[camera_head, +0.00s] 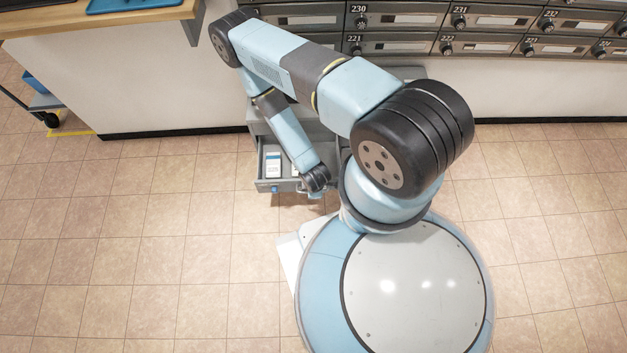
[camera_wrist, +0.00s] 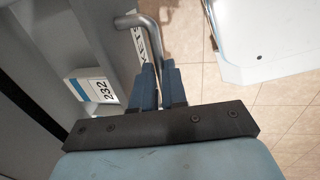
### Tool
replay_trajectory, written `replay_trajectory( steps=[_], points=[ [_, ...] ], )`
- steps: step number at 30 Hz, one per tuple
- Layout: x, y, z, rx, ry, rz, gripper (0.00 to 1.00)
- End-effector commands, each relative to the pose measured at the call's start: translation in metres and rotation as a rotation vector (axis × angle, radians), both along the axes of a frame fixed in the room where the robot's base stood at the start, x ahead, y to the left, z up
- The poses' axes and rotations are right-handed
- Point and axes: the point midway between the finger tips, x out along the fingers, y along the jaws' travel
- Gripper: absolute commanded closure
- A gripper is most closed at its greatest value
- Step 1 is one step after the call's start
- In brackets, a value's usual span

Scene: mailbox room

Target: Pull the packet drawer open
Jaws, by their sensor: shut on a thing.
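The packet drawer (camera_head: 263,187) is a grey drawer standing out from a grey cabinet below the mailboxes, with its inside showing. In the wrist view its bent metal handle (camera_wrist: 152,36) runs along the drawer front, beside a partly hidden white label. My gripper (camera_wrist: 159,72) has its blue fingers shut on the handle. A white packet with a blue band, marked 232 (camera_wrist: 103,90), lies in the drawer. In the head view a white packet (camera_head: 273,165) shows in the drawer, and my arm hides the drawer's right part and the handle.
Grey numbered mailboxes (camera_head: 395,44) line the back wall. A wooden counter (camera_head: 100,17) with a blue tray (camera_head: 130,4) is at upper left, and a cart (camera_head: 42,100) stands at far left. The tiled floor (camera_head: 150,240) left of my base is clear.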

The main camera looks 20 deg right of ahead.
Motion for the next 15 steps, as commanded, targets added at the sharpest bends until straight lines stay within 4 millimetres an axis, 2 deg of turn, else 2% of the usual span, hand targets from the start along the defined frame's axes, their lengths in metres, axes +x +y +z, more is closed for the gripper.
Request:
replay_trajectory(
  steps=[5, 15],
  points=[
    [-0.0067, 0.0024, -0.0002, 0.0, 0.0, 0.0, 1.0],
    [-0.007, 0.0024, -0.0003, 0.0, 0.0, 0.0, 1.0]
  ],
)
